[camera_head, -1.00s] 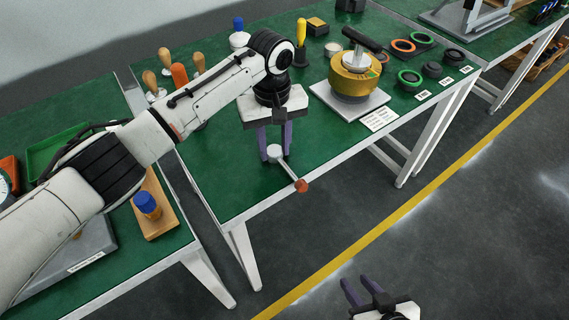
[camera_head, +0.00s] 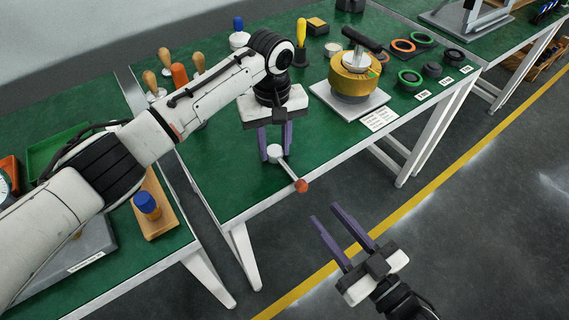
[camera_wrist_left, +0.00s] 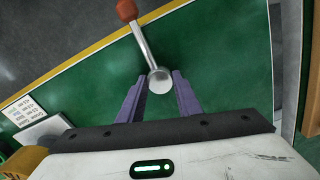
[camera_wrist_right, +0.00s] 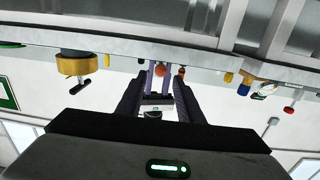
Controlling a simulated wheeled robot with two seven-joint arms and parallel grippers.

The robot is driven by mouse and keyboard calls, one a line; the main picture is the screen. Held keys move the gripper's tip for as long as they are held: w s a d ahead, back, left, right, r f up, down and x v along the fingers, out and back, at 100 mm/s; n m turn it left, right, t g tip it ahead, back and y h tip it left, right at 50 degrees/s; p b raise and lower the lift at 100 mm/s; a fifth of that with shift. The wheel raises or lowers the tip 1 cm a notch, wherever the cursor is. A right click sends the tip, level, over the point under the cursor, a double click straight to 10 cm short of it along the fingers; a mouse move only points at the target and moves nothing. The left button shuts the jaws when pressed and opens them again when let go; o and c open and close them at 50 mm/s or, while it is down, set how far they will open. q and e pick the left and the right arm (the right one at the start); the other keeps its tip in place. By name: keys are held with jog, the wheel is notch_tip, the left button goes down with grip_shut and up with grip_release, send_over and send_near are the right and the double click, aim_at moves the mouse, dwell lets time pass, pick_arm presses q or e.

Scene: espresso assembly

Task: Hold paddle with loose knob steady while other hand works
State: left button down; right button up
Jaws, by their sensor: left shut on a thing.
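The paddle (camera_head: 287,168) is a light metal rod with a round silver head and a red-brown knob (camera_head: 302,186) at its outer end. In the left wrist view the paddle head (camera_wrist_left: 160,80) sits between the fingertips, and the knob (camera_wrist_left: 127,10) points away. My left gripper (camera_head: 275,155) is shut on the paddle head above the front edge of the green table. My right gripper (camera_head: 338,226) is open and empty, in the air in front of the table. In the right wrist view the knob (camera_wrist_right: 159,71) appears ahead between the fingers. Whether the knob is loose cannot be seen.
A brass-coloured machine part (camera_head: 354,78) with a black handle stands on a plate to the right. Several rings lie beyond it. Open floor lies in front of the table.

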aim_at(305, 190)
jog(key=x, duration=1)
jog(key=shift+a+r, duration=0.15)
jog(key=shift+r, duration=0.2)
jog(key=c, duration=0.8)
jog(key=o, duration=0.9)
jog(key=shift+s, duration=0.1)
